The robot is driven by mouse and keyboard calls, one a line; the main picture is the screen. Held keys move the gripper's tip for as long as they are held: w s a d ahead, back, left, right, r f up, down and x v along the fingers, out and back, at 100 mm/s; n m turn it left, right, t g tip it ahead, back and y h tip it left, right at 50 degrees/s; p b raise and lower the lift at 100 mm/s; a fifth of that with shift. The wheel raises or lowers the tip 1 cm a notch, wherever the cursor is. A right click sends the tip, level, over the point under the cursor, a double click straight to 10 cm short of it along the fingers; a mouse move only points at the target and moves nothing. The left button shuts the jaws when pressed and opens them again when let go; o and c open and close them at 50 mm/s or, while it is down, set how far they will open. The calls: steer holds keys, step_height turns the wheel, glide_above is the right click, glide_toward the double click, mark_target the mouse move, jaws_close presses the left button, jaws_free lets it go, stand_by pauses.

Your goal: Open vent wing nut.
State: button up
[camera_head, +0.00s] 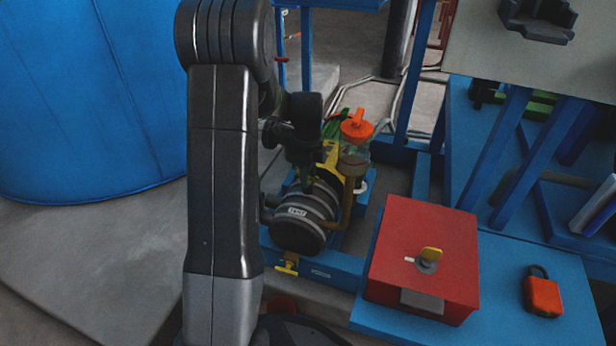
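My gripper (308,172) points down just above the dark ribbed pump or motor body (300,222), near the middle of the head view. Its fingers are dark and small against the machine, so I cannot tell how far apart they are or whether they touch anything. A yellow part (332,153) shows just right of the gripper, partly hidden by it. A small yellow winged piece (286,266) sits low on the blue frame in front of the pump. I cannot tell for sure which part is the vent wing nut.
A clear jar with an orange cap (356,126) stands close right of my gripper.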

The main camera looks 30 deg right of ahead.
steer(key=shift+c, duration=0.4)
jaws_close()
steer(key=shift+r+n+p, duration=0.1)
steer(key=shift+n+p, duration=0.2)
steer(key=shift+p, duration=0.15)
steer(key=n+p, duration=0.2)
steer(key=shift+r+n+p, duration=0.15)
steer(key=shift+n+p, duration=0.15)
steer(key=shift+p, duration=0.1)
steer(key=n+p, duration=0.3)
steer(key=n, duration=0.2)
steer(key=shift+p, duration=0.3)
steer(key=n+p, duration=0.2)
steer(key=n, duration=0.4)
steer(key=shift+n+p, duration=0.35)
steer(key=shift+n, duration=0.05)
steer(key=n+p, duration=0.1)
steer(key=n, duration=0.5)
steer(key=shift+f, duration=0.2)
steer(key=shift+n+p, duration=0.3)
